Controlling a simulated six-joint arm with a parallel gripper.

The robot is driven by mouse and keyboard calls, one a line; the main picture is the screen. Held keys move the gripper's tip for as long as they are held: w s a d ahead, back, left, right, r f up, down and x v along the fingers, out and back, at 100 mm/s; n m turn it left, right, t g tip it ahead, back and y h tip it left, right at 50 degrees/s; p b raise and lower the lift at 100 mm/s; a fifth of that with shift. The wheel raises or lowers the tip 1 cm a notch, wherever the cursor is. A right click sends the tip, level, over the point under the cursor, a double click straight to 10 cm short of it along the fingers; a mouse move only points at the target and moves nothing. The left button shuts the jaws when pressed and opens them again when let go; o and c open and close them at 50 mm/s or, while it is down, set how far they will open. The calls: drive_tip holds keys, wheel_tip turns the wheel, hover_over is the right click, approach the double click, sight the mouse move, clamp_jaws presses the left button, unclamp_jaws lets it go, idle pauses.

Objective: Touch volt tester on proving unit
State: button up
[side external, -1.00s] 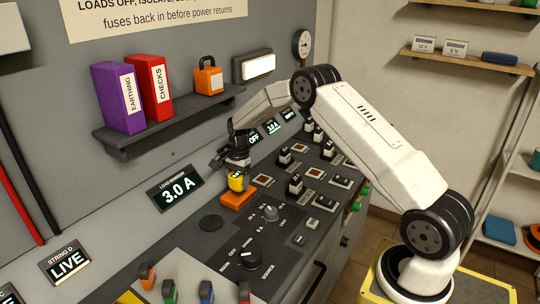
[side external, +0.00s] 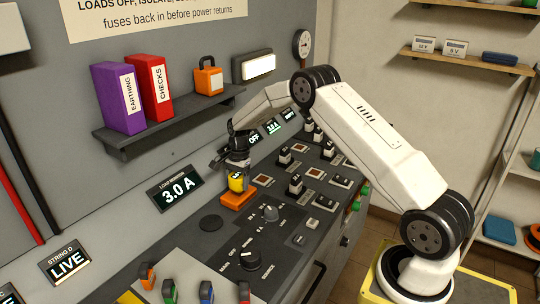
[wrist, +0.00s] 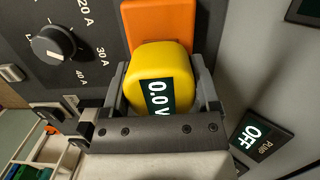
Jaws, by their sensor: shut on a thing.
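The volt tester (side external: 236,183) is a yellow block with a dark display. In the wrist view the volt tester (wrist: 158,62) reads 0.0 V. My gripper (side external: 235,171) is shut on it, with one grey finger on each side, as the gripper also shows in the wrist view (wrist: 164,90). The proving unit (side external: 235,200) is a flat orange block on the dark console. The tester is right over it, at its top, and contact looks likely but is hard to make out. In the wrist view the orange block (wrist: 158,22) is partly hidden behind the tester.
The load monitor (side external: 175,190) on the wall reads 3.0 A. Knobs (side external: 248,260) and several switches line the console, and a dial (wrist: 55,44) shows beside the orange block. A shelf (side external: 165,126) with binders hangs above. A pump display (wrist: 253,134) reads OFF.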

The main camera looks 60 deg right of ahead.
drive_tip(key=shift+f, duration=0.6)
idle(1.7)
drive_tip(key=shift+r, duration=3.6)
